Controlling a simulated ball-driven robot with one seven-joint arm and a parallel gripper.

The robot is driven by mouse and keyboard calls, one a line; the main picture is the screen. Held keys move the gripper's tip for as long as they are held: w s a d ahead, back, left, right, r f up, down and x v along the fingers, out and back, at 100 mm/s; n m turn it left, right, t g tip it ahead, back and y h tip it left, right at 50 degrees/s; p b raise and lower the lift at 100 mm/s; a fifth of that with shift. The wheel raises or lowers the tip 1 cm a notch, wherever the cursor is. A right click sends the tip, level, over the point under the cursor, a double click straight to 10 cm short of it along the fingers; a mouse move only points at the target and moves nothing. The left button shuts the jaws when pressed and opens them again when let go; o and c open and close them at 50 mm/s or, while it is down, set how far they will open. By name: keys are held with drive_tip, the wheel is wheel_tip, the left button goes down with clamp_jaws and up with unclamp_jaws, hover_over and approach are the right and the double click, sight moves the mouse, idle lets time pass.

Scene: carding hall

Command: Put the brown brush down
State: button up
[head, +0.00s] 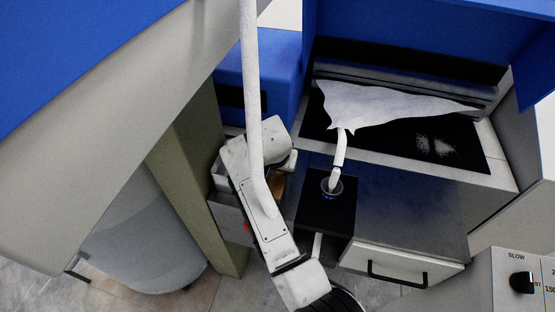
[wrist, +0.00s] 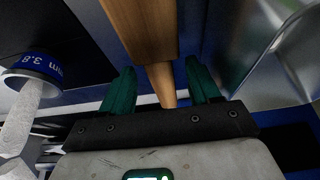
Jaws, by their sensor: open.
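The brown brush (wrist: 141,30) shows in the wrist view as a wide wooden block with a narrower round handle towards me. My gripper (wrist: 161,80) has two green fingers, set apart on either side of the handle, with a gap visible on both sides. The gripper is open, and the brush's lower side and what it rests on are hidden. In the head view my pale wrist covers the fingers, and a small brown patch (head: 278,187) beside it may be the brush.
A blue ring marked 3.8 mm (wrist: 36,66) with white sliver through it is close left in the wrist view; it also shows on a black plate (head: 316,217) in the head view. A metal top (head: 415,210) with a drawer (head: 400,263) lies right. A beige post (head: 205,180) stands left.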

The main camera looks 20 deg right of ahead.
drive_tip(key=b+v, duration=0.1)
drive_tip(key=v, duration=0.9)
